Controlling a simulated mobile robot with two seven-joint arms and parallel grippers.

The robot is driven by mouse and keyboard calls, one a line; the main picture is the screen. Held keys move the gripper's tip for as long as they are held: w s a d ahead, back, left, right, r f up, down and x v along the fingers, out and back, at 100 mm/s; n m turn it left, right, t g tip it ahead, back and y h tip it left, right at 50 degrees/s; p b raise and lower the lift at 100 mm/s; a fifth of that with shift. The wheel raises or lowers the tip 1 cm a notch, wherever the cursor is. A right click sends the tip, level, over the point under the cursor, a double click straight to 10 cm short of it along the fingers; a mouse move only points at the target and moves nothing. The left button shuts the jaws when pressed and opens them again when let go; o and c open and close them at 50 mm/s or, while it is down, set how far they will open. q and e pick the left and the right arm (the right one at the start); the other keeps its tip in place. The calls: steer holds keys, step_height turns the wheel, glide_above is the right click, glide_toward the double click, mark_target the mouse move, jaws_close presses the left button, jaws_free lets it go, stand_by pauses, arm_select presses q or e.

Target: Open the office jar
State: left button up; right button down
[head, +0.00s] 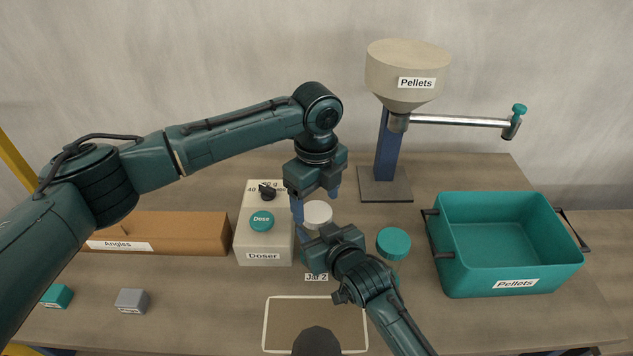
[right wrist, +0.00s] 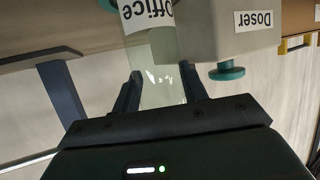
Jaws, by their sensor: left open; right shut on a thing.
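The office jar (right wrist: 163,57) is clear, with a white label reading "Office", seen inverted in the right wrist view. My right gripper (right wrist: 160,90) is shut on its body, one finger on each side. In the head view, a round white lid (head: 318,213) shows just beyond my right gripper, and the jar body is mostly hidden there. My left gripper (head: 316,200) is open and points down over the white lid. Whether its fingers touch the lid, I cannot tell.
The doser (head: 264,230) stands close left of the jar. A teal-lidded jar (head: 393,243) is to the right, and another labelled Jar 2 (head: 317,277) is partly hidden by my right gripper. A pellet hopper (head: 405,75) and teal bin (head: 512,245) are further right. A bordered mat (head: 283,325) lies in front.

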arm_select(q)
steer(key=shift+f, duration=1.25)
steer(key=shift+c, duration=0.4)
steer(key=c, duration=0.9)
steer(key=n, duration=0.6)
steer(key=shift+r, duration=0.2)
steer(key=shift+r, duration=0.95)
